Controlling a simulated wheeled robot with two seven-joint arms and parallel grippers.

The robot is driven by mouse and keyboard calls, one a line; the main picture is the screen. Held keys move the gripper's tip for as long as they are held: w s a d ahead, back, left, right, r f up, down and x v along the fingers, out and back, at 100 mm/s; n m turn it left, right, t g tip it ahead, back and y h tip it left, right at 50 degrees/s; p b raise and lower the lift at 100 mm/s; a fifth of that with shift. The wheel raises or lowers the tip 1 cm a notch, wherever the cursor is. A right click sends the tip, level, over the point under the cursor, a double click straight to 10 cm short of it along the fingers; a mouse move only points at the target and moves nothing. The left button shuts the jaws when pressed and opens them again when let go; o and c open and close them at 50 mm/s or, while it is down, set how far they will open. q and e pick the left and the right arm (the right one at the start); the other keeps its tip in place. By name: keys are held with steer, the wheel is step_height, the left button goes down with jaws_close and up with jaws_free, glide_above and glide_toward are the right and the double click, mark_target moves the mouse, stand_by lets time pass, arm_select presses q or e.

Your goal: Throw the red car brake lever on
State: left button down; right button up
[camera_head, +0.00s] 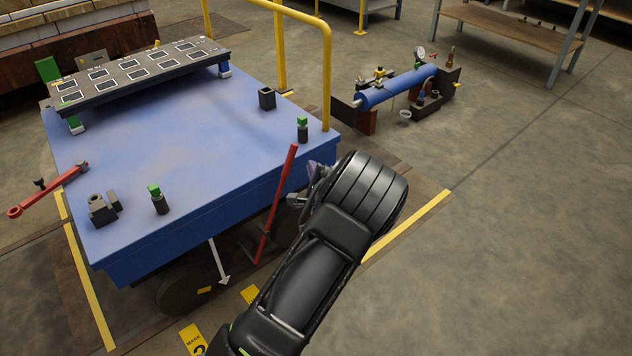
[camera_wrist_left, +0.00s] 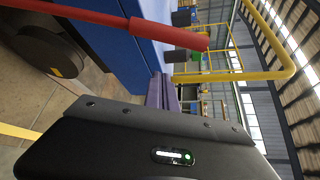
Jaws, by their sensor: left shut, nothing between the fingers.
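The red brake lever (camera_head: 276,205) stands at the near right side of the blue car (camera_head: 190,165), its top leaning slightly right. Its foot is low by the car's underside. In the left wrist view the red lever (camera_wrist_left: 100,18) crosses the upper left, with its thicker grip end toward the middle. My left gripper (camera_head: 309,186) is just right of the lever's upper half, apart from it, shut and empty. In the left wrist view its purple-grey fingers (camera_wrist_left: 163,92) show beyond the black housing. My right gripper is not in view.
A yellow rail (camera_head: 327,75) rises at the car's right corner, close beyond my left gripper. A white arrow (camera_head: 218,262) points downward left of the lever. A blue cylinder assembly (camera_head: 398,88) lies on the floor behind. Open floor extends to the right.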

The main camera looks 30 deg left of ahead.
arm_select(q)
steer(key=shift+s+a+r+b, duration=0.3)
steer(key=shift+s+a, duration=0.15)
steer(key=shift+a, duration=0.35)
steer(key=shift+s+a+r+b, duration=0.3)
steer(key=shift+s+a, duration=0.15)
steer(key=shift+a, duration=0.3)
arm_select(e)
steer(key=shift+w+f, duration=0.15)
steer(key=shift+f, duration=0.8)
